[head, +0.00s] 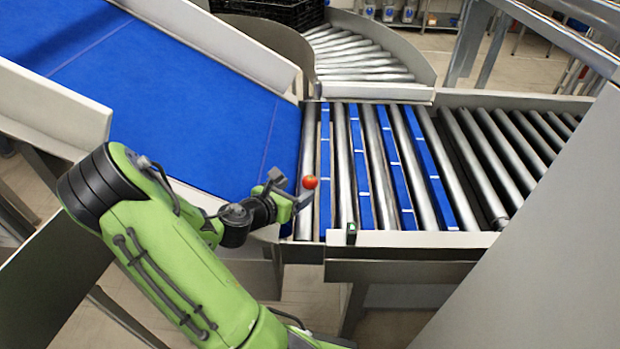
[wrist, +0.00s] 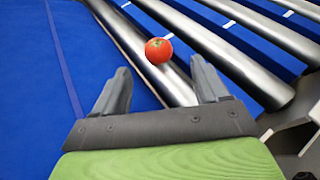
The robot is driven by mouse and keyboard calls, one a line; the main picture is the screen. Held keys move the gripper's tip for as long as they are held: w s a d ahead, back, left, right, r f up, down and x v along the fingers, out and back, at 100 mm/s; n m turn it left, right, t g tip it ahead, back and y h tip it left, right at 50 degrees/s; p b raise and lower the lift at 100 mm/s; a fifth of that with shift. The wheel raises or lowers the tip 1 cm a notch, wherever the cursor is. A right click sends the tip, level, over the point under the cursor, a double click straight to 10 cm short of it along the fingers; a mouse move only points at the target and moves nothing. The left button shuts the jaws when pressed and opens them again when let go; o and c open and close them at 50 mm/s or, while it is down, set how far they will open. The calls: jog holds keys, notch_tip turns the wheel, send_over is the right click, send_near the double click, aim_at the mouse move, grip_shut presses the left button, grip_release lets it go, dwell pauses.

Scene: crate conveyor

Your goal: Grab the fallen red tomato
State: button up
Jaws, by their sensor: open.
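The red tomato (head: 310,182) lies at the near end of the first steel roller, close to where the blue belt ends. In the wrist view the tomato (wrist: 158,50) sits just beyond the fingertips, roughly midway between them, with its green stem mark visible. My gripper (head: 289,194) is open and empty, just left of the tomato in the head view. In the wrist view both fingers of my gripper (wrist: 162,78) are spread apart, with blue belt and a roller between them. I see no contact between fingers and tomato.
The blue belt (head: 200,110) slopes down from the left to the roller conveyor (head: 385,165), which has blue strips between rollers. A low metal side rail (head: 420,239) runs along the near edge. A black crate (head: 275,12) stands at the back. A grey panel (head: 560,230) blocks the right.

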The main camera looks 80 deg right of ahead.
aim_at(306, 183)
jog(key=b+x, duration=0.1)
jog(key=x, duration=0.6)
jog(key=shift+d+f, duration=0.1)
jog(key=shift+d, duration=0.15)
jog(key=shift+w+a, duration=0.1)
